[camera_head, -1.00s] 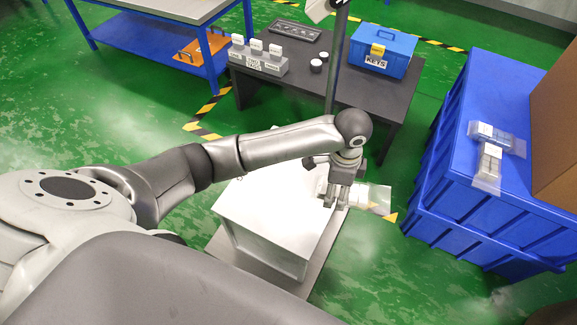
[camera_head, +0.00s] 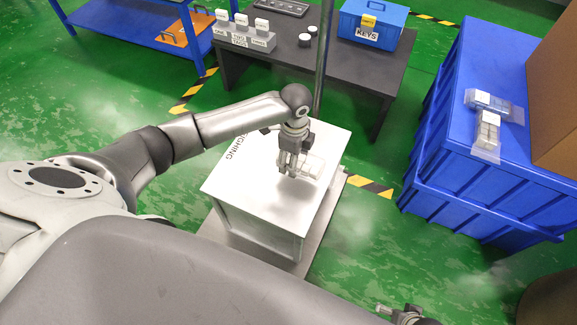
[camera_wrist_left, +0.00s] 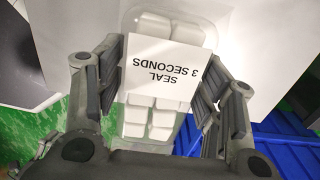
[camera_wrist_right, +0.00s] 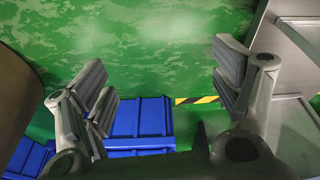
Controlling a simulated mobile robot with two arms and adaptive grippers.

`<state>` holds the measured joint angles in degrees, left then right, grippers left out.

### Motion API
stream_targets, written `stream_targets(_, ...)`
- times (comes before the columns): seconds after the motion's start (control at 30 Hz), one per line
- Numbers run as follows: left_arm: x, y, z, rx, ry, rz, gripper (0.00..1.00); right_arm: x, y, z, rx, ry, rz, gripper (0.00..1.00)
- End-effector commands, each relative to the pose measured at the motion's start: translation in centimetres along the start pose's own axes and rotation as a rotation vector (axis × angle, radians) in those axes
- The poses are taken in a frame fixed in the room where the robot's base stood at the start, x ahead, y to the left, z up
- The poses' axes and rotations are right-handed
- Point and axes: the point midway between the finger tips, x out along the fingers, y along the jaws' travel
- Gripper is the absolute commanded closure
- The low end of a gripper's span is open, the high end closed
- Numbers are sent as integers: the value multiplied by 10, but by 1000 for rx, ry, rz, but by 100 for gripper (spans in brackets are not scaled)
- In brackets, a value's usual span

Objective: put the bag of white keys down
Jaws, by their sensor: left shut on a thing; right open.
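My left gripper (camera_head: 288,172) is shut on the bag of white keys (camera_head: 312,166), over the right part of the white weighing stand's top (camera_head: 245,185). In the left wrist view the bag (camera_wrist_left: 150,122) is clear, with several white blocks inside and a card reading "SEAL 3 SECONDS" (camera_wrist_left: 165,70) between the fingers. I cannot tell whether the bag touches the top. My right gripper (camera_wrist_right: 165,95) is open and empty; in the head view it is at the bottom edge (camera_head: 408,316).
A dark table (camera_head: 270,72) behind holds a blue KEYS box (camera_head: 372,24) and a grey labelled block (camera_head: 244,38). A blue crate (camera_head: 455,125) at the right bears two clear bags (camera_head: 488,130) and a cardboard box (camera_head: 555,105). Much of the stand's top is clear.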

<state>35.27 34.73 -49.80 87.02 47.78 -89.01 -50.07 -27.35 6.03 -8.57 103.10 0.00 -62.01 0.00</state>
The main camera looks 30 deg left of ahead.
Motion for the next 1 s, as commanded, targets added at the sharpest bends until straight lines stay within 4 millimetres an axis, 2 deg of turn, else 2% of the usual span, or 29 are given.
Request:
stream_targets(0.3, 22, -1, 18, -2, -1, 1, 66, -19, 1, -10, 2, 13, 2, 16)
stream_targets(0.53, 46, -1, 16, 0, 0, -1, 66, -42, 2, -18, 4, 25, 4, 16)
stream_targets(0.97, 51, -1, 16, 0, 0, -1, 66, -46, 3, -20, 5, 26, 5, 16)
stream_targets(1.0, 52, -1, 16, 0, -1, 0, 36, -46, 3, -20, 5, 26, 5, 16)
